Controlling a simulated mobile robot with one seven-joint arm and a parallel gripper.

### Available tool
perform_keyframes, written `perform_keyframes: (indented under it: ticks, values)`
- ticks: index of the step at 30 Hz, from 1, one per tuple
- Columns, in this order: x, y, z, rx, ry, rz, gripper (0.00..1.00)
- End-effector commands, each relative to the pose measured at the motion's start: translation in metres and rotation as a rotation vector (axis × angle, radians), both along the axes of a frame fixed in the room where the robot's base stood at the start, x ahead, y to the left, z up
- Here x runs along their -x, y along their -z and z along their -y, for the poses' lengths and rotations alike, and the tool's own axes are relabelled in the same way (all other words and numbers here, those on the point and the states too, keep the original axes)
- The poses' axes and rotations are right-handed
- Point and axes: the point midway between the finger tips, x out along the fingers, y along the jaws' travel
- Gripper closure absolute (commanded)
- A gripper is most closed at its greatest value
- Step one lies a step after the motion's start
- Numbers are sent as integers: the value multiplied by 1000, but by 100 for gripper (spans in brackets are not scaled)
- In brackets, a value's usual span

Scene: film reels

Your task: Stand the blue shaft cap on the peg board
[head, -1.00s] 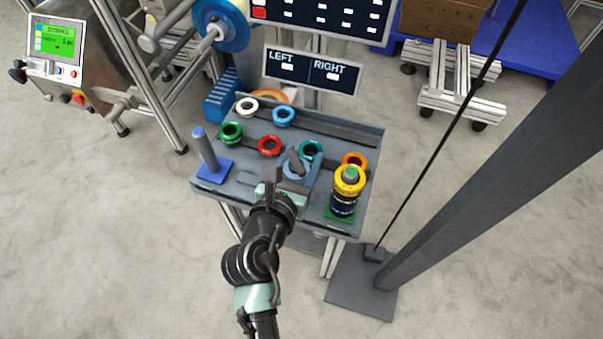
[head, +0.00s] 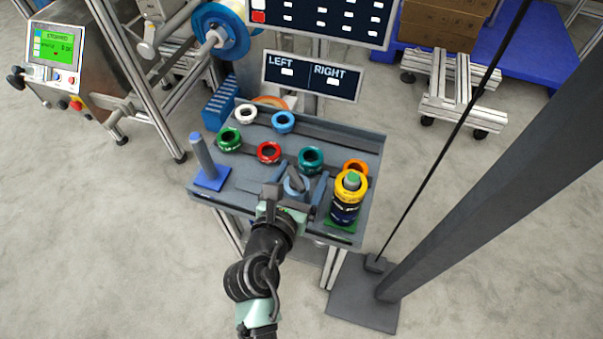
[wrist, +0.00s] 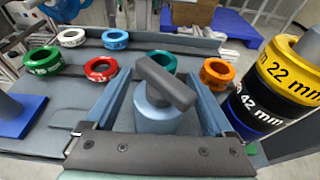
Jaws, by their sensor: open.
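The blue shaft cap (wrist: 155,116) is a pale blue cylinder with a dark grey cross handle on top. It looks upright over the near middle of the grey tray table; its foot is hidden behind my gripper's body in the wrist view. The cap also shows in the head view (head: 294,187). My gripper (head: 300,180) is open, with one blue-grey finger on each side of the cap and gaps between. The fingers also show in the wrist view (wrist: 158,78). I cannot tell which thing is the peg board.
A blue-based post (head: 203,160) stands at the table's left. A yellow and dark blue ring stack (head: 346,204) stands close to the right finger. Green (head: 229,139), red (head: 268,152), teal (head: 311,159), orange (head: 355,166), white (head: 246,113) and blue (head: 283,122) rings lie behind.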

Motion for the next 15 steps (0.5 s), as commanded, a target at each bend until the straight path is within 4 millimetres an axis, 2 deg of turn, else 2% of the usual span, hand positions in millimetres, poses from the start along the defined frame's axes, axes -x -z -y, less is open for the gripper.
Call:
perform_keyframes:
  ticks: [5,8,15]
  values:
    - [3,-5,-1,1,0,-1,12]
    - [16,-10,-5,2,-1,-4,12]
    - [64,-25,-21,1,-4,-6,12]
